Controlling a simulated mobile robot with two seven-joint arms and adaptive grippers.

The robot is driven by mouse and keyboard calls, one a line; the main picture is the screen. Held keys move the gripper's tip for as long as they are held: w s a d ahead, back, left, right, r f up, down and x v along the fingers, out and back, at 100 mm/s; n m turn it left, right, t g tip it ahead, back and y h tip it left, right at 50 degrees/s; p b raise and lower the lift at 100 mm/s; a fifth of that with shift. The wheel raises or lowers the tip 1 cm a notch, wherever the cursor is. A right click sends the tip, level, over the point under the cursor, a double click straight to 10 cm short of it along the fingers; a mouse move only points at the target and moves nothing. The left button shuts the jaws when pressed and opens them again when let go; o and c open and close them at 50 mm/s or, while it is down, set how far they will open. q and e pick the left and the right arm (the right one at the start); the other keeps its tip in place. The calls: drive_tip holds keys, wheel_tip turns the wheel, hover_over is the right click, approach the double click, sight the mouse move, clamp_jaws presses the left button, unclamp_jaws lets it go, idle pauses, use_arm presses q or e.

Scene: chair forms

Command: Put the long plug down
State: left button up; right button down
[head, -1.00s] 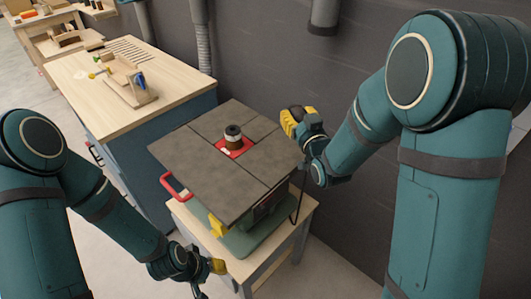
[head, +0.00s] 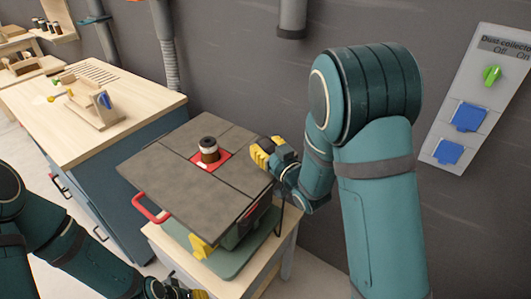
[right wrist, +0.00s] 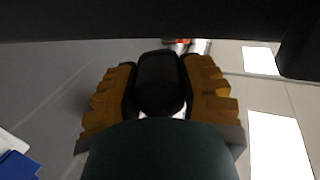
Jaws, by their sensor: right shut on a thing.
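My right gripper (head: 264,153) has yellow fingers and is at the far right edge of the grey machine table top. In the right wrist view its fingers (right wrist: 160,92) are closed around a dark, rounded thing, the long plug (right wrist: 160,78). The plug cannot be made out in the head view, where the fingers hide it. My left gripper (head: 192,293) is low at the bottom edge of the head view, partly cut off. Its finger opening does not show.
The grey machine table top (head: 170,175) has a brown and white spindle (head: 208,150) in a red insert (head: 222,160). A workbench (head: 135,105) stands at the left. A dust collector panel (head: 475,105) with a green knob and blue covers hangs on the wall at right.

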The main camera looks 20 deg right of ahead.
drive_tip(key=shift+w+f, duration=0.1)
drive_tip(key=shift+f, duration=0.6)
drive_tip(key=shift+r, duration=0.1)
drive_tip(key=shift+f+b, duration=0.35)
drive_tip(key=shift+b, duration=0.1)
drive_tip(key=shift+f+b, duration=0.35)
drive_tip(key=shift+b, duration=0.1)
drive_tip(key=c, duration=0.6)
unclamp_jaws()
drive_tip(key=shift+r, duration=0.1)
